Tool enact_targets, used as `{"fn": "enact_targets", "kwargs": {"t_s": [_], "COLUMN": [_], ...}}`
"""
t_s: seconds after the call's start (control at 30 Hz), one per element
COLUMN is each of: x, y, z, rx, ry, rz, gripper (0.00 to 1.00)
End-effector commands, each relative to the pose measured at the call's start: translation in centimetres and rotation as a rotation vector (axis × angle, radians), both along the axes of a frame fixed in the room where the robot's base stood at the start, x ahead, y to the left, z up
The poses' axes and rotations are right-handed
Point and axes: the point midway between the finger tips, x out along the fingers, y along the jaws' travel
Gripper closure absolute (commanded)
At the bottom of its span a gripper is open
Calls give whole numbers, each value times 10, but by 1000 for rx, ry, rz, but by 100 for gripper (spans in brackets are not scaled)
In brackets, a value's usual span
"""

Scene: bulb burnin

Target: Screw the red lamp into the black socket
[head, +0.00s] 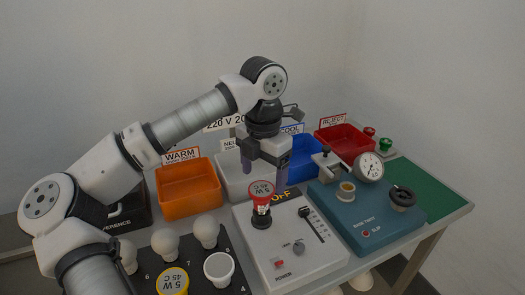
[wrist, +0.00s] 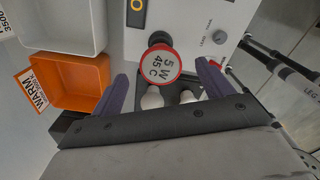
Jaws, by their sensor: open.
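The red lamp (head: 261,188), with "5 W 45 C" on its face, stands upright at the black socket (head: 261,221) on the white test box. How deep it sits in the socket cannot be told. In the wrist view the lamp's red-rimmed face (wrist: 161,65) shows in front of the gap between my fingers, with part of the black socket (wrist: 159,38) behind it. My gripper (head: 264,172) is open and empty, pointing down just above the lamp. In the wrist view its two purple fingers (wrist: 163,78) are spread to either side of the lamp, apart from it.
The white test box (head: 290,262) has a slider, a knob and a red power button. A black tray (head: 236,262) of several lamps is at front left. Orange (head: 188,205), blue (head: 306,160) and red (head: 343,147) bins stand behind; a teal base tester (head: 330,206) is at right.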

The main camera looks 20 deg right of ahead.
Motion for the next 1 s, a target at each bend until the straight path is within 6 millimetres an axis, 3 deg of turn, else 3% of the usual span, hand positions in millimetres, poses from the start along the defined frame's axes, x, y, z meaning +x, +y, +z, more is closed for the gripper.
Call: {"fn": "enact_targets", "kwargs": {"t_s": [0.2, 0.33, 0.77, 1.0], "x": [-1, 0, 0, 0], "y": [0, 0, 0, 0], "z": [-39, -55, -66, -66], "rx": [-1, 0, 0, 0], "ry": [4, 3, 0, 0], "rz": [-1, 1, 1, 1], "gripper": [21, 21, 21, 50]}}
